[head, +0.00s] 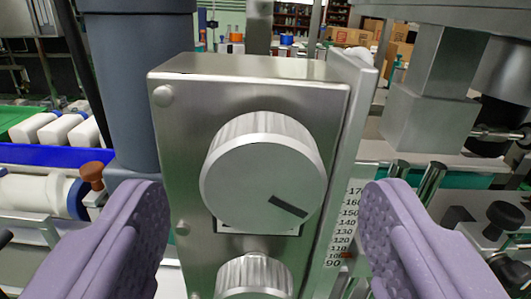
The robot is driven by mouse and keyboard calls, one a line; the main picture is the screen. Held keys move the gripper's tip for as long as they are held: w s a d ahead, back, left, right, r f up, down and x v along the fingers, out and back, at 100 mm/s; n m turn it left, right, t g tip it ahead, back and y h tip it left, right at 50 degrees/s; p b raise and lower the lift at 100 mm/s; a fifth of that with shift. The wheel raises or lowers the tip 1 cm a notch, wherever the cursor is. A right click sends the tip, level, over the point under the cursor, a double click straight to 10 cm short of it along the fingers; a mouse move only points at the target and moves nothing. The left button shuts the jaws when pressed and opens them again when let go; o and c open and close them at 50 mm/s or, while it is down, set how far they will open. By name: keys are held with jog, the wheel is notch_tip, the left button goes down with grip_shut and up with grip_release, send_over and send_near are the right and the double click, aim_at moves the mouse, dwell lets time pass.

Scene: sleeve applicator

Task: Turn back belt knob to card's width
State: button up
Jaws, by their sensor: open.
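A large round silver knob (262,172) with a ribbed rim sits on the front of a metal box (300,95). A black mark on its face points to the lower right. A second ribbed knob (253,277) is below it, cut off by the bottom edge. I cannot tell which one is the back belt knob. A white label or card (228,227) with a dark border shows just under the large knob, mostly hidden, its print unreadable. My gripper (265,205) is open, its purple fingers apart on either side of the large knob and touching nothing visible.
A printed scale (346,225) running from about 170 down to 90 is on a plate right of the box, with a small red pointer near its low end. A thick grey column (140,85) stands close on the left. White bottles (62,128) lie at the far left.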

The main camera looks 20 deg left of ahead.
jog(key=shift+w+a, duration=0.15)
jog(key=shift+w, duration=0.3)
jog(key=c, duration=1.1)
jog(key=shift+o, duration=0.2)
jog(key=m+p, duration=0.2)
jog(key=m, duration=0.2)
jog(key=shift+r+m+p, duration=0.15)
jog(key=shift+m+p, duration=0.15)
jog(key=m+p, duration=0.2)
jog(key=m, duration=0.2)
jog(key=shift+m, duration=0.3)
jog(key=m+p, duration=0.2)
jog(key=m, duration=0.2)
jog(key=shift+m, duration=0.3)
jog(key=shift+m+p, duration=0.5)
jog(key=shift+m, duration=1.4)
